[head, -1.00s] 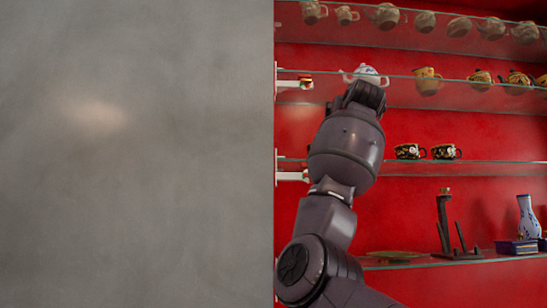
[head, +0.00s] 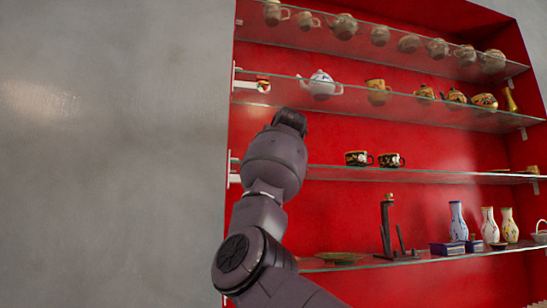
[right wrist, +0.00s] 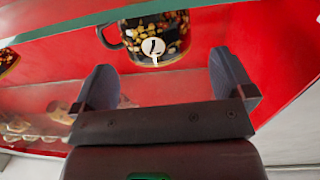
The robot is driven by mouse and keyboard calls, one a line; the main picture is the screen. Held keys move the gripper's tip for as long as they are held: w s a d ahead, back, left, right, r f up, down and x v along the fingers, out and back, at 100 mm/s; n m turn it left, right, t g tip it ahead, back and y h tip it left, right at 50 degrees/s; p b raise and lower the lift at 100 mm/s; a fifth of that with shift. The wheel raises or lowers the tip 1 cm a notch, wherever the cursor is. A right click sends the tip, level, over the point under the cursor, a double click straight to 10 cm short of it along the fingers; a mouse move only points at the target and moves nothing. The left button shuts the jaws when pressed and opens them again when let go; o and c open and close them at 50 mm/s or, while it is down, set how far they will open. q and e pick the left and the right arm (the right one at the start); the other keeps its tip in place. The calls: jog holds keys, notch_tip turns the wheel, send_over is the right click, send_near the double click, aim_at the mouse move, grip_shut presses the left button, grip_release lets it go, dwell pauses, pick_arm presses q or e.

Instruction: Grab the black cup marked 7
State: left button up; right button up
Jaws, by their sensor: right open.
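A black cup with a floral pattern and a white round label (right wrist: 153,47), which seems to read 7, is at the top of the right wrist view. My right gripper (right wrist: 168,85) is open, with its two fingers apart and the cup beyond them, not between them. Part of another dark cup (right wrist: 7,60) shows at the left edge. In the head view two black cups, a left one (head: 355,158) and a right one (head: 388,160), stand on a glass shelf. My arm there ends left of them; its fingers are hidden. My left gripper is not in view.
The glass shelf edge (right wrist: 75,35) crosses close to the cup. In the head view, a white-blue teapot (head: 320,85) stands on the shelf above. A dark sculpture (head: 386,225) and several vases stand below. A grey wall (head: 110,170) fills the left.

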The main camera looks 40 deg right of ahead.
jog(key=p+x, duration=0.1)
jog(key=x, duration=0.3)
jog(key=shift+s+d+r+p, duration=0.15)
jog(key=shift+d+p, duration=0.05)
jog(key=shift+p, duration=0.2)
jog(key=shift+w, duration=0.35)
